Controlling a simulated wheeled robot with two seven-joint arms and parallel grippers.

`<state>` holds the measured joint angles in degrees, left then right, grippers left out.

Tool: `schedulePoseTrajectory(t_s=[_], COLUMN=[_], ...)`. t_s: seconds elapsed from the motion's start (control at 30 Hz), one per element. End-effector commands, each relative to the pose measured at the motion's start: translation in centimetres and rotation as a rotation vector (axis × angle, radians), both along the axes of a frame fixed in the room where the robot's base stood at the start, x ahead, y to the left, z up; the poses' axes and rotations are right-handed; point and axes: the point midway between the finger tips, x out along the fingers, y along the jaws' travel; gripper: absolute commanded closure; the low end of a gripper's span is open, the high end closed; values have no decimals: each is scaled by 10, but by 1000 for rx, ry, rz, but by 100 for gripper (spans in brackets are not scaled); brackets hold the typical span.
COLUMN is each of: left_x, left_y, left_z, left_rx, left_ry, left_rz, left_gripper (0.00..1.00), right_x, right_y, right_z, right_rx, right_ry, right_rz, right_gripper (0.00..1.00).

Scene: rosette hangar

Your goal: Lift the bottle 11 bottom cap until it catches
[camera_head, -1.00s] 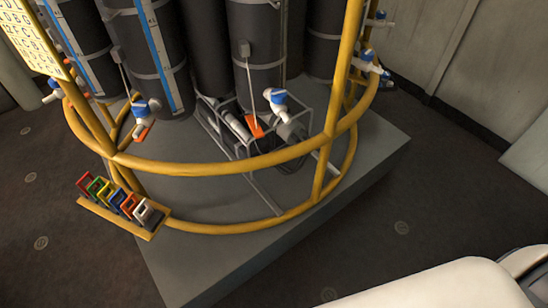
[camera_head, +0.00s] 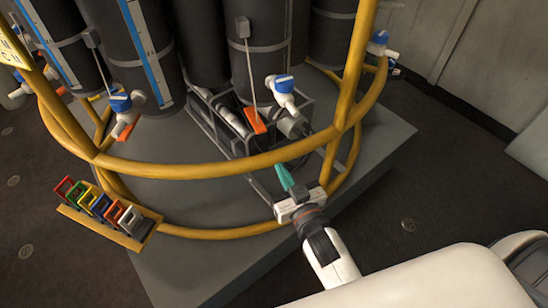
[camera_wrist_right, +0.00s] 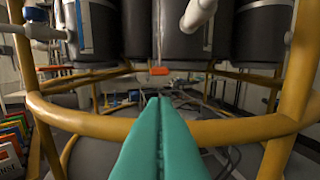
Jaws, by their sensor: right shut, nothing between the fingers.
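Dark bottles stand in a yellow ring frame; no bottle number is legible, so I cannot tell which is 11. The front middle bottle (camera_head: 259,75) has a thin pale rod or line running down to an orange tab (camera_head: 255,121), which I take for its bottom cap's handle. The tab also shows in the right wrist view (camera_wrist_right: 159,71), straight ahead beyond the fingertips. My right gripper (camera_head: 284,175), with teal fingers, is shut and empty at the front of the yellow ring, short of the tab and apart from it. It fills the wrist view's lower middle (camera_wrist_right: 160,100). My left gripper is out of view.
The upper yellow ring (camera_head: 200,168) crosses in front of the bottles, with a yellow upright (camera_head: 349,75) to the right. A blue-and-white spigot (camera_head: 283,92) hangs beside the tab. A second orange tab (camera_head: 127,127) is left. A rack (camera_head: 105,222) of coloured pieces hangs front left.

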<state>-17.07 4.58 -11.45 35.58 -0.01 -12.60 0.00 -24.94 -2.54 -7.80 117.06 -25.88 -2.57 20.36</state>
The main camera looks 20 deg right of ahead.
Motion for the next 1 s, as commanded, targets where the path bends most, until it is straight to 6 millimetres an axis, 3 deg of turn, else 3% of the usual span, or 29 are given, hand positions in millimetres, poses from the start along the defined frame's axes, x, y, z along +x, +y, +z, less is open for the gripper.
schedulePoseTrajectory(t_s=[1.0], left_x=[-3], left_y=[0], left_z=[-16], left_rx=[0], left_ry=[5], left_rz=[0], left_gripper=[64], right_x=[78], right_y=[7], right_z=[-1], right_rx=[-1], right_ry=[1], right_rz=[1], right_gripper=[100])
